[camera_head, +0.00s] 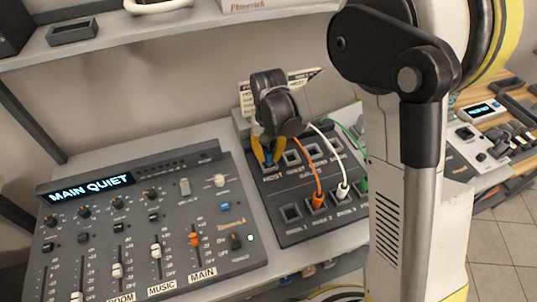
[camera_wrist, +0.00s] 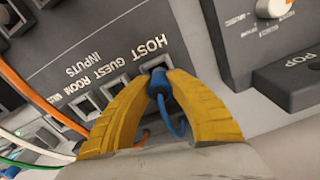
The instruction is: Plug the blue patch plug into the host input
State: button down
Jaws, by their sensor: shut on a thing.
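My gripper (camera_wrist: 160,90) has yellow ribbed fingers and is shut on the blue patch plug (camera_wrist: 158,83), whose blue cable loops down between the fingers. In the wrist view the plug's front end is at the socket under the HOST label, the host input (camera_wrist: 145,68). The plug and fingers cover most of that socket, so I cannot tell how deep the plug sits. In the head view my gripper (camera_head: 268,152) points down at the HOST position of the patch panel (camera_head: 290,235), with a bit of the blue plug (camera_head: 268,160) showing between the fingers.
GUEST and ROOM input sockets sit beside HOST. An orange plug (camera_head: 318,201), a white plug (camera_head: 343,190) and a green plug (camera_head: 361,184) stand in the lower row, their cables arching close to my gripper. A mixer (camera_head: 150,225) lies left; a shelf (camera_head: 190,32) hangs above.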

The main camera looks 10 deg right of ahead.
aim_at(269, 152)
jog(key=shift+f+b, duration=0.3)
jog(key=shift+f, duration=0.15)
jog(key=c, duration=1.6)
grip_release()
jog(key=shift+r+p, duration=3.75)
jog(key=shift+r, duration=1.75)
